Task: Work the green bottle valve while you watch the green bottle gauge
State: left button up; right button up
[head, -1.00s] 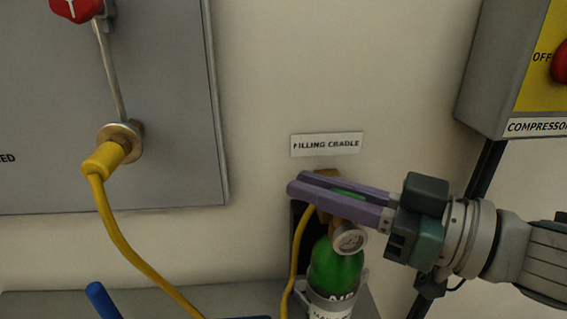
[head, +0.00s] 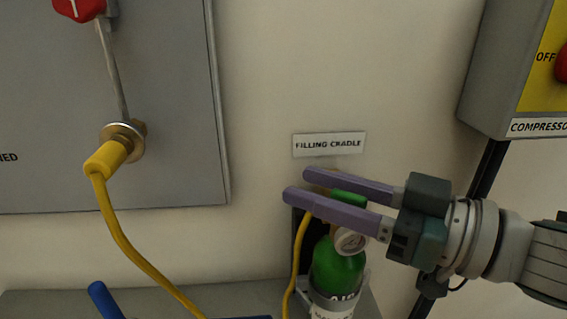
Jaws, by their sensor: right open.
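The green bottle (head: 338,270) stands upright below the FILLING CRADLE label, with "AIR" lettering partly visible. Its green valve knob (head: 349,197) lies between the two purple fingers of my right gripper (head: 302,184). The fingers are open, one behind and one in front of the knob, with a gap visible behind it. The front finger hides part of the knob and the bottle neck. The small round white gauge (head: 351,241) faces me just below the front finger; its reading is too small to tell. My left gripper is not in view.
A yellow hose (head: 297,262) runs down beside the bottle. Another yellow hose (head: 132,255) hangs from a fitting on the grey panel (head: 170,80) at left. A blue bar (head: 104,300) shows at the lower left. The compressor box (head: 497,85) is at upper right.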

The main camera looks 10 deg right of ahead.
aim_at(367, 204)
jog(key=v, duration=1)
dwell(7.0)
